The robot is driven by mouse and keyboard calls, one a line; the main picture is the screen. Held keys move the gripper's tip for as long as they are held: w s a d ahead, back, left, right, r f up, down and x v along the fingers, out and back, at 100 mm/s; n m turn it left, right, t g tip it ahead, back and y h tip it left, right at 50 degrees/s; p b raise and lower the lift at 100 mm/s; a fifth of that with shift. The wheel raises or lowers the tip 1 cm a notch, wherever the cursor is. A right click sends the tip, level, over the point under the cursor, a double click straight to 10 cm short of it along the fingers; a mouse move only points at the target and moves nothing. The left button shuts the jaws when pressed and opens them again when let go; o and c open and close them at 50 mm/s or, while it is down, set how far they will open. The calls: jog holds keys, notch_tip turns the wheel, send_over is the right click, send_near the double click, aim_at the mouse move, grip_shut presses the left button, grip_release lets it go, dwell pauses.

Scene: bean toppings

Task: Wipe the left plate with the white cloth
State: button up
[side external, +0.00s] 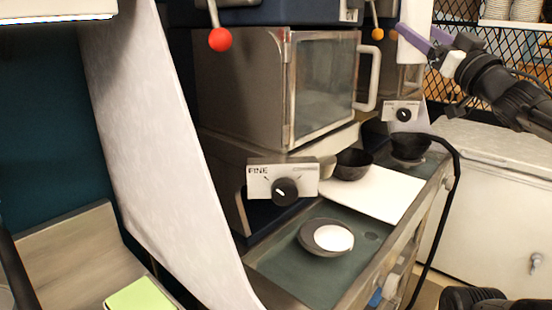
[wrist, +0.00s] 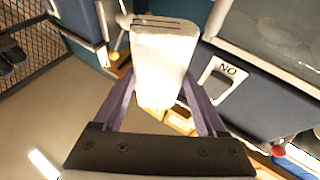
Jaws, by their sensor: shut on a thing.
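My gripper (side external: 414,40) is raised at the upper right of the side view, high above the counter. Its purple fingers also show in the wrist view (wrist: 160,92), closed on the white cloth (wrist: 165,62), a pale upright slab between them. The cloth shows in the side view (side external: 411,52) beside the fingers. A dark round plate (side external: 310,236) with a white disc (side external: 334,238) on it lies on the green counter tray, well below and left of my gripper. I cannot tell for certain that it is the left plate.
A dark bowl (side external: 352,164) stands behind a white board (side external: 375,190), and another dark bowl (side external: 409,147) is further right. A machine with a glass door (side external: 326,85) and a dial panel (side external: 283,181) flank the tray. A black cable (side external: 455,185) hangs at the counter's right edge.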

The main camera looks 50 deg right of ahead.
jog(key=shift+w+d+f, duration=0.4)
jog(key=shift+w+f, duration=0.05)
jog(key=shift+w, duration=0.1)
jog(key=w+d+f+m+g+h, duration=0.1)
jog(key=w+d+f+h, duration=0.1)
jog(key=w+d+f, duration=0.4)
jog(key=w+d+f+m+g+h, duration=0.15)
jog(key=w+d+f, duration=0.3)
jog(key=f, duration=0.45)
jog(key=s+a+f+n+g+y, duration=0.2)
jog(key=s+a+g+y, duration=0.65)
jog(key=s+a, duration=0.4)
jog(key=a+f+n+g+y, duration=0.1)
jog(key=a+f+n+y, duration=0.1)
jog(key=f, duration=0.3)
jog(key=a+f+n+g+y, duration=0.1)
jog(key=a+f+y, duration=0.1)
jog(key=a+f, duration=0.3)
jog(key=s+a+f+n+g+y, duration=0.1)
jog(key=a+f+n+g, duration=0.1)
jog(key=a+f, duration=0.2)
notch_tip(320, 180, down, 2)
jog(key=shift+f+n+y, duration=0.1)
jog(key=shift+n+y, duration=0.25)
jog(key=shift+y, duration=0.05)
jog(key=shift+w+f, duration=2.05)
jog(key=shift+w, duration=0.3)
